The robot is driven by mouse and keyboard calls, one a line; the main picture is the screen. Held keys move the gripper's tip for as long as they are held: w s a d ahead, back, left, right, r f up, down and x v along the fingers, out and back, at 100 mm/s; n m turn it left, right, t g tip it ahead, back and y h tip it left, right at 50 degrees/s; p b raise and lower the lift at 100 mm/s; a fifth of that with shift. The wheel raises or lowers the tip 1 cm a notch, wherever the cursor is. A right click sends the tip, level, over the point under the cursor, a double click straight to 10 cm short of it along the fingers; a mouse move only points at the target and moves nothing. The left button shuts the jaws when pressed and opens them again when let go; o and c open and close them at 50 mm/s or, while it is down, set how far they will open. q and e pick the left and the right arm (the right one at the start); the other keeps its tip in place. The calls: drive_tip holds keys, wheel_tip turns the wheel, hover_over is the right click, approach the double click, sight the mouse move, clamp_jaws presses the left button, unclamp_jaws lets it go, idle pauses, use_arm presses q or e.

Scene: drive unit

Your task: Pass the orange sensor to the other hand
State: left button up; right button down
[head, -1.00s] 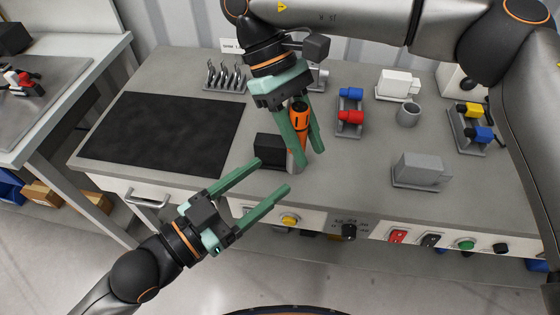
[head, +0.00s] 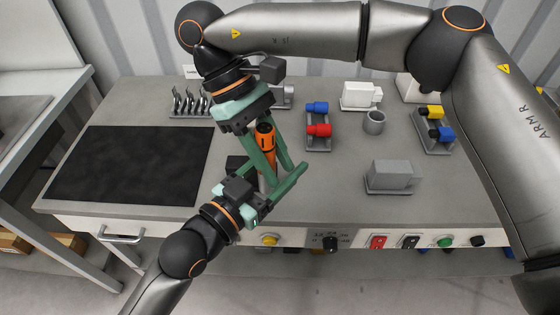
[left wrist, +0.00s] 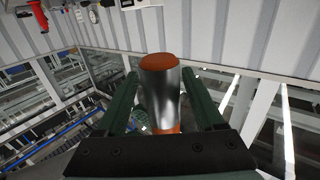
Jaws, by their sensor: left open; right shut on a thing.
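The orange sensor (head: 265,138) has an orange body and a silver section. My right gripper (head: 277,177), at the end of the arm over the top of the head view, is shut on it and holds it above the bench front. My left gripper (head: 288,163), on the arm from the lower left, is open with its fingers around the sensor. In the left wrist view, the sensor's silver barrel and orange end (left wrist: 159,90) stand between the two spread fingers, with gaps at both sides. The fingers of both grippers overlap in the head view, partly hiding the sensor.
The grey bench (head: 335,205) holds a black mat (head: 130,165) at left. A black block (head: 236,163) is partly hidden behind the grippers. A red and blue connector rack (head: 318,140), a grey cup (head: 374,122) and a grey block (head: 390,176) stand to the right.

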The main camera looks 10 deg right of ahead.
use_arm(q)
drive_tip(key=shift+s, duration=0.1)
clamp_jaws()
idle(0.4)
use_arm(e)
drive_tip(key=c, duration=0.5)
unclamp_jaws()
